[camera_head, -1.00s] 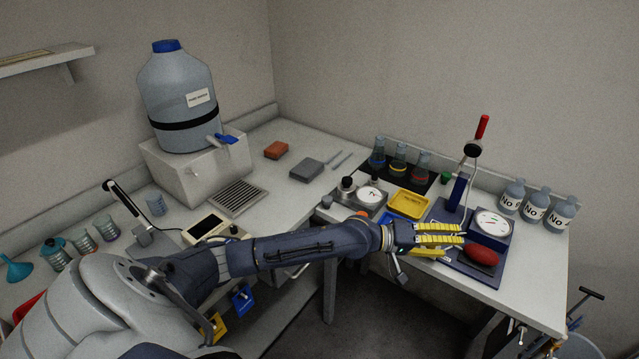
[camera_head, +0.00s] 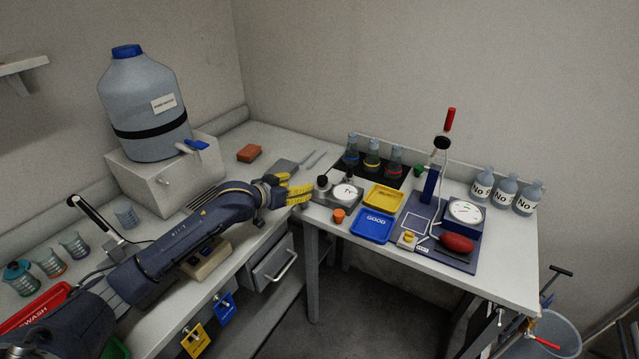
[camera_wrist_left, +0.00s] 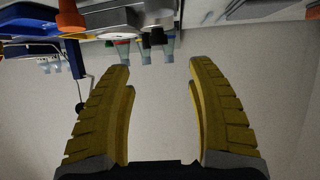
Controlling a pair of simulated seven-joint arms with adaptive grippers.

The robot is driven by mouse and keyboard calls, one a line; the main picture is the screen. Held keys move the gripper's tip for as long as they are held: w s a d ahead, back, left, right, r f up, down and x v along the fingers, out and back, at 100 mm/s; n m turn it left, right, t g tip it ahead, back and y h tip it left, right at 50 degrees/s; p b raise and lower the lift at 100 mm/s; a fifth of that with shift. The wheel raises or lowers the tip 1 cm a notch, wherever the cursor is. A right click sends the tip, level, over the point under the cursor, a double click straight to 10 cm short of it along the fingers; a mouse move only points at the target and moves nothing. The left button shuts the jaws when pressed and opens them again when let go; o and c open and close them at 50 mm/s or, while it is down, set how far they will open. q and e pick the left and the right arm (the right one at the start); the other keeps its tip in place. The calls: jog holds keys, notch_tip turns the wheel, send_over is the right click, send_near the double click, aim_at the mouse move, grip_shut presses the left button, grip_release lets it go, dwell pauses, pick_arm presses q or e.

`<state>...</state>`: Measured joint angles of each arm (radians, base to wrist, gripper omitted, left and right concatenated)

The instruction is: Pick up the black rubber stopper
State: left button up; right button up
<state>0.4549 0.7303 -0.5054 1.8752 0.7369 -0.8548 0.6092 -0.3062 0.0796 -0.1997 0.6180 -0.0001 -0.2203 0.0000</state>
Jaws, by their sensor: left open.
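My left gripper (camera_head: 300,187) is open and empty, held at the left end of the right-hand bench. Its two yellow fingers stand wide apart in the left wrist view (camera_wrist_left: 158,70). A small black rounded piece (camera_head: 322,182) is just beyond the fingertips, by the grey dial unit (camera_head: 346,193); I cannot tell whether it is the stopper or a knob. Dark shapes (camera_wrist_left: 157,36) show beyond the gap between the fingers in the wrist view. The fingers cover part of the bench edge. My right gripper is not in view.
An orange stopper (camera_head: 339,214), a blue tray (camera_head: 373,227) and a yellow tray (camera_head: 384,197) lie right of the gripper. Several flasks (camera_head: 372,160) stand behind. A stand with a red bulb (camera_head: 457,243) is further right. A floor gap separates the benches in front.

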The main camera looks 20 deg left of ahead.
aim_at(322, 178)
pick_arm(q)
jog(key=shift+x, duration=6.9)
jog(key=shift+d+r, duration=0.1)
jog(key=shift+r, duration=0.05)
jog(key=shift+c, duration=0.3)
jog(key=c, duration=1.1)
jog(key=shift+r, duration=0.15)
